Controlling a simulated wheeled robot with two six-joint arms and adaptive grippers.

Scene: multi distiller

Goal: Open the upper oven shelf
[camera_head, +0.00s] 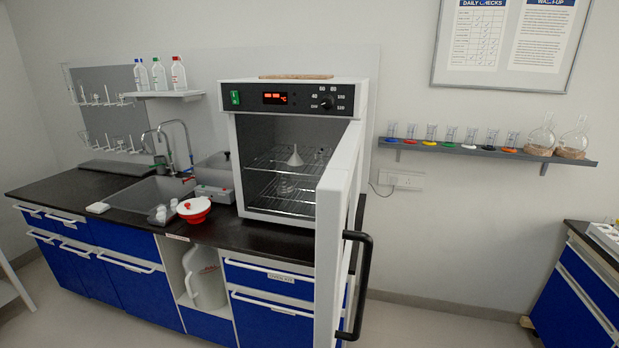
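The white oven (307,95) stands on the dark counter, its control panel and lit red display on top. Its door (338,190) is swung wide open toward me on the right, with a black handle (366,285) on it. Inside, the upper wire shelf (270,161) holds a white funnel (295,157) and a glass piece beside it. A lower wire shelf (272,205) holds glassware. The open door hides the right part of the interior. Neither of my grippers is in view.
A sink (150,193) and a red and white bowl (194,209) are left of the oven. A wall shelf (490,151) with flasks and several small glasses is at right. The floor (440,325) right of the door is clear.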

